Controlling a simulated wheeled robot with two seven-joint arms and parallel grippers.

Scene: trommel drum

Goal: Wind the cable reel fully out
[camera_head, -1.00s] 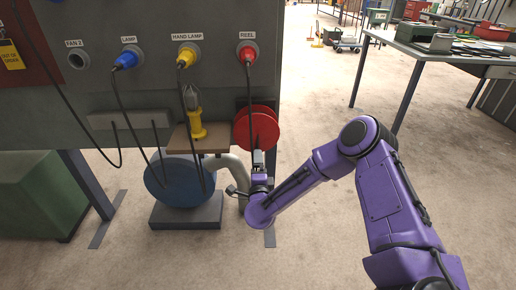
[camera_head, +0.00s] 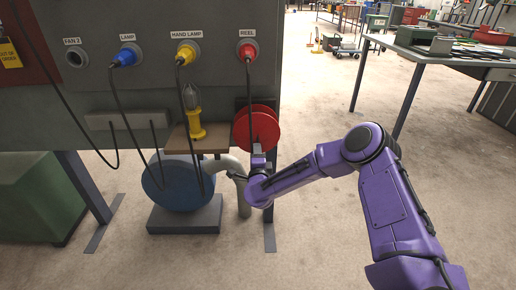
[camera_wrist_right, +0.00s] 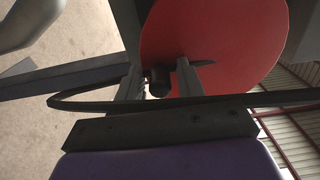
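The red cable reel (camera_head: 264,126) hangs at the lower right of the grey panel, under the socket marked REEL. A red plug (camera_head: 247,51) sits in that socket, and its dark cable runs down to the reel. My right gripper (camera_head: 257,160) is just below the reel's front. In the right wrist view the red disc (camera_wrist_right: 225,45) fills the upper right. A dark knob (camera_wrist_right: 159,82) shows between the fingers of my right gripper (camera_wrist_right: 158,78); I cannot tell whether they press on it. A thin dark band crosses in front of the fingers. My left gripper is out of view.
Left of the reel are a yellow hand lamp (camera_head: 194,118) on a brown shelf, a blue drum (camera_head: 172,184) on a grey block and a curved grey pipe (camera_head: 243,200). Other cables hang from the panel. A table (camera_head: 450,58) stands at the right. Floor between is clear.

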